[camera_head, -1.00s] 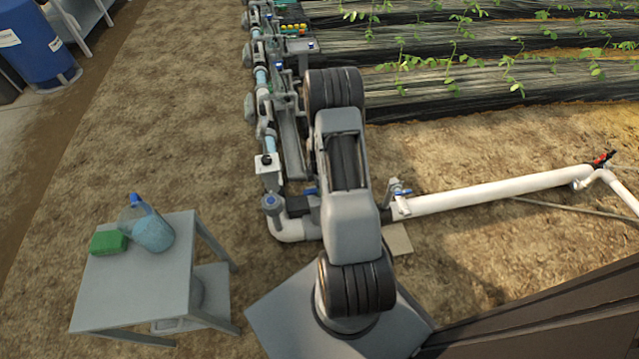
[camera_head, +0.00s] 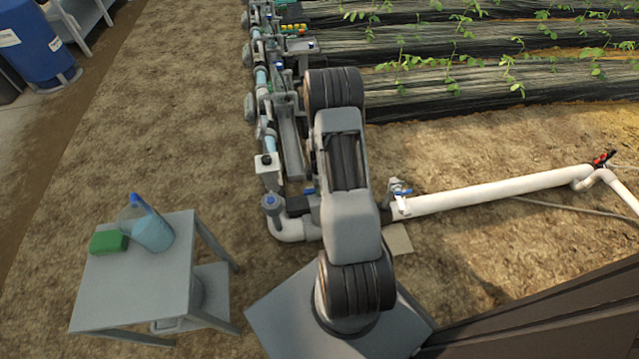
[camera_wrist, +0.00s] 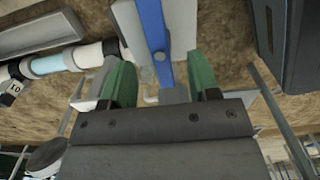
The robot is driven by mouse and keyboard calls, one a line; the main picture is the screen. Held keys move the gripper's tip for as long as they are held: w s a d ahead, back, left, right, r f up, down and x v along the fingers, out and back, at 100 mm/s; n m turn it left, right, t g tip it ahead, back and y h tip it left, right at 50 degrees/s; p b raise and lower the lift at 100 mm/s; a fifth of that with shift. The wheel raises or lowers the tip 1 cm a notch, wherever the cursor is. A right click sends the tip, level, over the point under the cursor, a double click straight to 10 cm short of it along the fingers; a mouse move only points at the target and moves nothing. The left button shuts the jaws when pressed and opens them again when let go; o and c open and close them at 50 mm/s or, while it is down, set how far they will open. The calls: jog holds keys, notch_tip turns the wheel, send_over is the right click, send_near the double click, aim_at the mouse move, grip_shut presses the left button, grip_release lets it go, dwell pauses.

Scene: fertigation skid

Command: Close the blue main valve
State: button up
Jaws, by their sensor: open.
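A long blue lever (camera_wrist: 152,28) shows in the wrist view, running from the top edge down between the two green fingertips of my gripper (camera_wrist: 161,80). The fingers are apart, one on each side of the lever's lower end; whether they touch it I cannot tell. In the head view my arm hides the gripper. A small blue piece (camera_head: 309,190) shows at the pipe beside my arm, mostly covered. Another blue-handled valve (camera_head: 399,190) stands on the white pipe to the right of my arm. I cannot tell which of these the wrist view shows.
The row of pipes and fittings (camera_head: 262,78) runs away behind my arm. A white pipe (camera_head: 490,192) lies to the right. A grey table (camera_head: 135,285) at the left bears a green block (camera_head: 108,242) and a blue-capped jug (camera_head: 152,232). Bare soil lies between.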

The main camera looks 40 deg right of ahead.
jog(key=shift+f+b, duration=1.7)
jog(key=shift+f, duration=0.55)
jog(key=shift+c, duration=0.2)
jog(key=c, duration=0.9)
jog(key=m, duration=0.3)
jog(key=shift+m, duration=0.4)
jog(key=m, duration=1)
jog(key=shift+o, duration=0.2)
jog(key=m, duration=0.5)
jog(key=shift+m, duration=0.3)
